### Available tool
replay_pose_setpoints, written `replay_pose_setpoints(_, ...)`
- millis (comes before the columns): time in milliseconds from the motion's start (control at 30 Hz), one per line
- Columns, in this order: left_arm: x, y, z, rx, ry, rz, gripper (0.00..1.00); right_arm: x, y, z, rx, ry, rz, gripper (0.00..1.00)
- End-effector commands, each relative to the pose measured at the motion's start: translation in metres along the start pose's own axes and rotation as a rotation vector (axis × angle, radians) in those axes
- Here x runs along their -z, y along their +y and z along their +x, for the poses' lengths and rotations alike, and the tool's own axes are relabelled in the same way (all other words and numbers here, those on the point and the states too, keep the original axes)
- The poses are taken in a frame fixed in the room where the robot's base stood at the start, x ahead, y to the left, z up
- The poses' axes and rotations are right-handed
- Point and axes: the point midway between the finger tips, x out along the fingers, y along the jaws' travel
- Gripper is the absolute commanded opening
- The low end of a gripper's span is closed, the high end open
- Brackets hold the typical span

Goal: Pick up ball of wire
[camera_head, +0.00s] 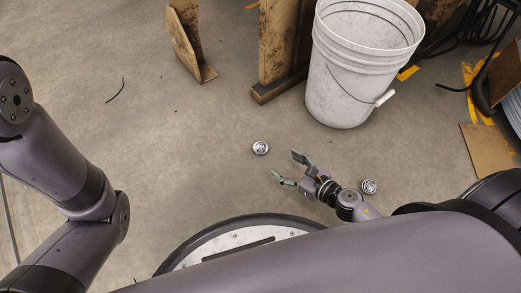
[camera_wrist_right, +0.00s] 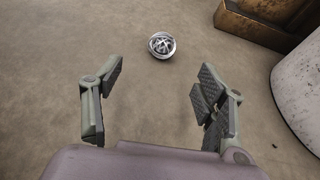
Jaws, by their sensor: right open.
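A silver ball of wire (camera_head: 260,147) lies on the concrete floor in the middle of the head view. It also shows in the right wrist view (camera_wrist_right: 162,45), ahead of the fingers and roughly between them. A second ball of wire (camera_head: 369,186) lies on the floor to the right of my right gripper. My right gripper (camera_head: 287,168) is open and empty, low near the floor, just short of the first ball and apart from it. Its spread fingers (camera_wrist_right: 160,100) frame bare floor in the wrist view. My left arm shows at the left, but its gripper is out of view.
A white bucket (camera_head: 343,88) with a handle stands behind, right of the first ball. Wooden posts (camera_head: 279,45) stand at the back. A flat brown board (camera_head: 486,150) and black cables are at the right. The floor left of the ball is mostly clear.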

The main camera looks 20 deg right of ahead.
Motion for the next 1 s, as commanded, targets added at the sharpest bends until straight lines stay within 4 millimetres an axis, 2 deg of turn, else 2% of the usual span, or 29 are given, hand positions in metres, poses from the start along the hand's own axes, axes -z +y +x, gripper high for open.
replay_pose_setpoints(100, 0.001, 0.001, -0.006, 0.000, -0.002, 0.000, 0.47, 0.000, -0.001, 0.028, 0.000, -0.002, -0.003, 0.66)
replay_pose_setpoints(333, 0.003, 0.002, -0.012, 0.000, -0.003, 0.000, 0.47, 0.001, -0.001, 0.071, 0.001, -0.001, 0.001, 0.66)
replay_pose_setpoints(633, 0.005, 0.004, -0.017, 0.000, -0.002, 0.000, 0.47, 0.001, -0.003, 0.095, 0.002, 0.000, 0.002, 0.66)
replay_pose_setpoints(833, 0.008, 0.005, -0.026, 0.000, -0.002, 0.000, 0.47, 0.001, -0.006, 0.125, 0.001, 0.000, 0.003, 0.66)
replay_pose_setpoints(1000, 0.009, 0.006, -0.028, 0.000, -0.002, 0.000, 0.47, 0.000, -0.006, 0.139, 0.001, 0.001, 0.004, 0.66)
